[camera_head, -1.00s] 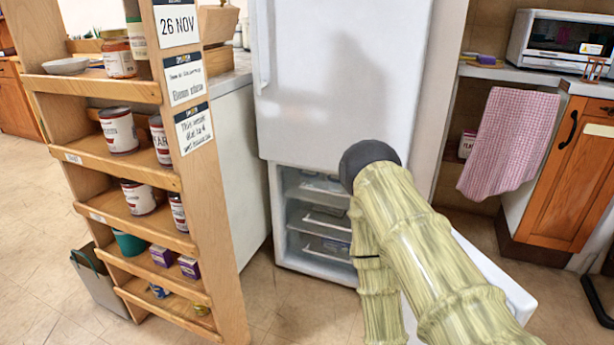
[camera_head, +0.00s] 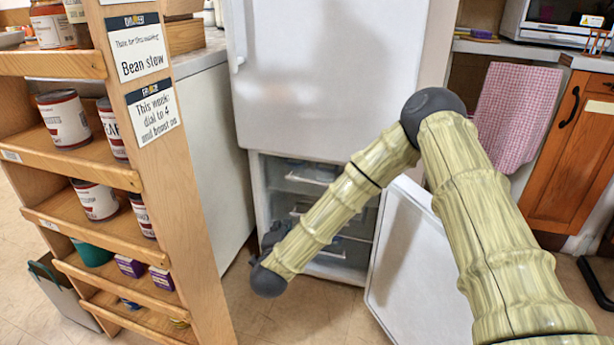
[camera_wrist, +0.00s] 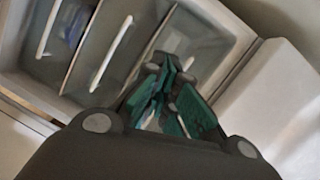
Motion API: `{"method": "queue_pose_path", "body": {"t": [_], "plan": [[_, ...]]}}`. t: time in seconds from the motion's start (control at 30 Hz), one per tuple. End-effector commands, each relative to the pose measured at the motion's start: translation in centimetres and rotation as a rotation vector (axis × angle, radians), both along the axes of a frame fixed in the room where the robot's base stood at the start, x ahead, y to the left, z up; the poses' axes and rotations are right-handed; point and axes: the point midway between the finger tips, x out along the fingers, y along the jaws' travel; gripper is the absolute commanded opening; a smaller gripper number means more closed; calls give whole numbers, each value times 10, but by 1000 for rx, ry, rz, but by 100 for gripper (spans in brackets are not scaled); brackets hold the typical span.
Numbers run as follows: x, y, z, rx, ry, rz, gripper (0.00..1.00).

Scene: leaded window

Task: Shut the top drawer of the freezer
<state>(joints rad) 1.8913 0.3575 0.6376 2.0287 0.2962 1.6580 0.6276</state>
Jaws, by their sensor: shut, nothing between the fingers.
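The freezer (camera_head: 256,205) is the lower part of a white fridge-freezer, and its door (camera_head: 405,265) stands open to the right. Several clear-fronted drawers sit inside. The top drawer (camera_head: 312,173) is near the upper edge of the opening; how far it sticks out is hard to tell. My forearm hides part of the drawers. My gripper (camera_head: 272,236) is dark and small at the left side of the opening. In the wrist view its teal fingers (camera_wrist: 168,68) are closed and empty in front of the drawers, whose pale handle bars (camera_wrist: 111,54) run slanted. Contact cannot be made out.
A wooden shelf rack (camera_head: 165,200) with cans and labels stands close on the left. A cabinet with a pink checked towel (camera_head: 515,112) is on the right. Tiled floor (camera_head: 285,310) is free in front of the freezer.

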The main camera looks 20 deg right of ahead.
Motion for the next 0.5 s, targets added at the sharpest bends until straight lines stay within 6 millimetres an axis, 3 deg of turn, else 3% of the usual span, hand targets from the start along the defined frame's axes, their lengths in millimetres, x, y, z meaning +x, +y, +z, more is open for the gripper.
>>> {"method": "queue_pose_path", "body": {"t": [0.1,0.2,0.3,0.5], "plan": [[25,-23,50,99,-157,-152,0],[34,-35,77,147,-234,-226,0],[38,-42,89,167,-269,-259,0],[53,-54,89,170,-277,-268,0]]}}
